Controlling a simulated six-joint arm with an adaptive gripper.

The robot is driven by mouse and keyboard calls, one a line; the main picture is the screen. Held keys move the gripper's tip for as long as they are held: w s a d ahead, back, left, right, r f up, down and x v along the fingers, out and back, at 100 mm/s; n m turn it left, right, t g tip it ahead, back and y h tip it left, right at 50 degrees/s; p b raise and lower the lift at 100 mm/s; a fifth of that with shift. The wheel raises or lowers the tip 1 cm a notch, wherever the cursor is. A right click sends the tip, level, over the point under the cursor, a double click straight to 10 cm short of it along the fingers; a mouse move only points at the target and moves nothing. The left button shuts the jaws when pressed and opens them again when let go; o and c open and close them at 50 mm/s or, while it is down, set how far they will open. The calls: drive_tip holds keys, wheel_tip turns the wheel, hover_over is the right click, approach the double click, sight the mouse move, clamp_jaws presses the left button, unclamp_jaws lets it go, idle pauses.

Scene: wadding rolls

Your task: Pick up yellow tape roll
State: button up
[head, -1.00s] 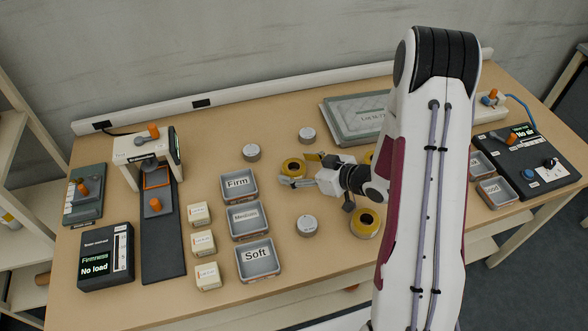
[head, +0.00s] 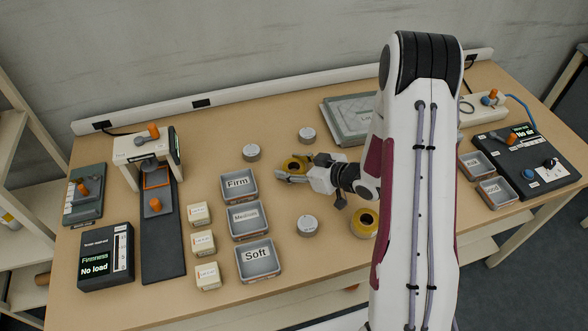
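A yellow tape roll (head: 294,163) with a dark centre lies on the table right of the Firm tray. My gripper (head: 293,170) is at this roll, reaching in from the right, with its lower finger across the roll's near side. The fingers cover part of the roll, and I cannot tell whether they press on it. A second yellow tape roll (head: 364,222) lies nearer the front, partly hidden behind my arm.
Grey-white rolls lie nearby (head: 307,135), (head: 251,152), (head: 307,225). Trays marked Firm (head: 239,199), Medium (head: 231,232) and Soft (head: 243,272) stand left, beside small boxes (head: 203,243). A grey tray (head: 342,132) is behind my gripper.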

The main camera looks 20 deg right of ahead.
drive_tip(key=shift+r, duration=0.1)
idle(0.3)
drive_tip(key=shift+r, duration=4.9)
drive_tip(key=shift+w+d+f, duration=0.15)
drive_tip(key=shift+d+f, duration=0.1)
drive_tip(key=shift+d, duration=0.2)
drive_tip(key=w+d+m+t+h, duration=0.2)
drive_tip(key=w+d+m+h, duration=0.15)
drive_tip(key=d, duration=0.35)
wheel_tip(320, 180, up, 11)
drive_tip(key=m+h, duration=0.3)
hover_over(295, 164)
drive_tip(key=w+a, duration=0.2)
drive_tip(key=w, duration=0.2)
drive_tip(key=shift+s+a+r, duration=0.2)
drive_tip(key=shift+s+a, duration=0.05)
drive_tip(key=shift+a, duration=0.05)
